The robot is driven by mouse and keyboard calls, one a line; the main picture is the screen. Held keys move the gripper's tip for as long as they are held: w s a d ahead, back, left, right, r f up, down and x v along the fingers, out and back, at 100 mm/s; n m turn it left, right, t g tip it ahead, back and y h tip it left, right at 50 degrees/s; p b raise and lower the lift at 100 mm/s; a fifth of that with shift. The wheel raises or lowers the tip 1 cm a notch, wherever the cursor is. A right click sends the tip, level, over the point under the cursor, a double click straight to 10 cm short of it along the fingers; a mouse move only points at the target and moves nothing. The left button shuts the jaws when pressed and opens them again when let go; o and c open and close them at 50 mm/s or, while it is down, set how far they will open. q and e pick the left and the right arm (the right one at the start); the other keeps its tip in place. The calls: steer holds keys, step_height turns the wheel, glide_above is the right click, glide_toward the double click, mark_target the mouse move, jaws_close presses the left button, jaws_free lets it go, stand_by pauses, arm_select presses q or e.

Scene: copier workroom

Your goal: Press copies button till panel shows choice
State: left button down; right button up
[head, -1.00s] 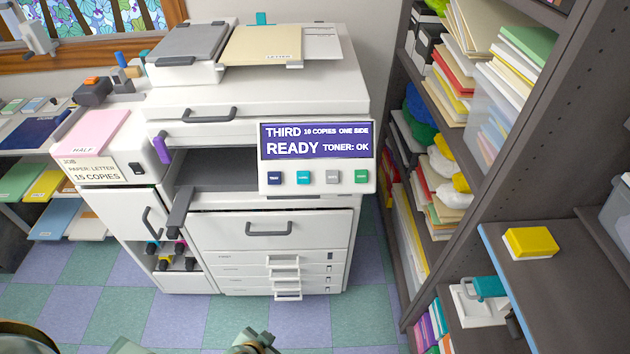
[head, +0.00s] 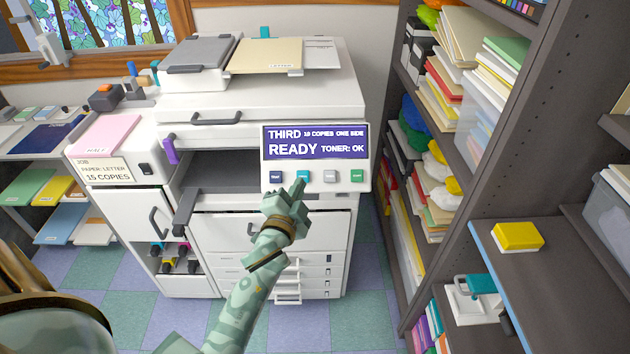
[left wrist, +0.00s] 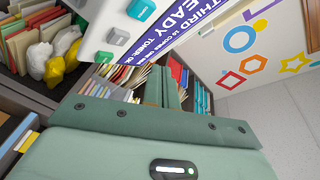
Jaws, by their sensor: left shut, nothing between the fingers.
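The copier's control panel (head: 314,142) faces me and reads THIRD, 10 COPIES, ONE SIDE, READY, TONER: OK. Below the text are a navy button (head: 276,177), a teal button (head: 303,175), a grey button (head: 330,176) and a green button (head: 356,176); their labels are too small to read. My left gripper (head: 299,188) is shut and empty, its tip at the lower edge of the teal button. I cannot tell whether they touch. In the left wrist view the teal button (left wrist: 141,9) shows beyond the shut fingers (left wrist: 170,85). My right gripper is out of view.
A job card (head: 103,171) on the copier's left reads PAPER: LETTER, 15 COPIES. A purple lever (head: 170,151) sticks out left of the panel. Full shelves (head: 510,150) stand close on the right, with a yellow block (head: 517,236) on a shelf.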

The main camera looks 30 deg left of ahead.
arm_select(q)
steer(key=shift+d+r+m+t, duration=0.15)
steer(key=shift+r+m, duration=0.15)
steer(key=shift+r, duration=0.15)
steer(key=shift+d+r+m+t, duration=0.1)
steer(key=shift+r+m+t, duration=0.05)
steer(key=shift+r+m, duration=0.2)
steer(key=shift+w, duration=0.1)
steer(key=w+a+f+b, duration=0.3)
steer(key=w+f+b, duration=0.2)
steer(key=b, duration=0.1)
steer(key=shift+w+a+f, duration=0.3)
steer(key=shift+w+a, duration=0.05)
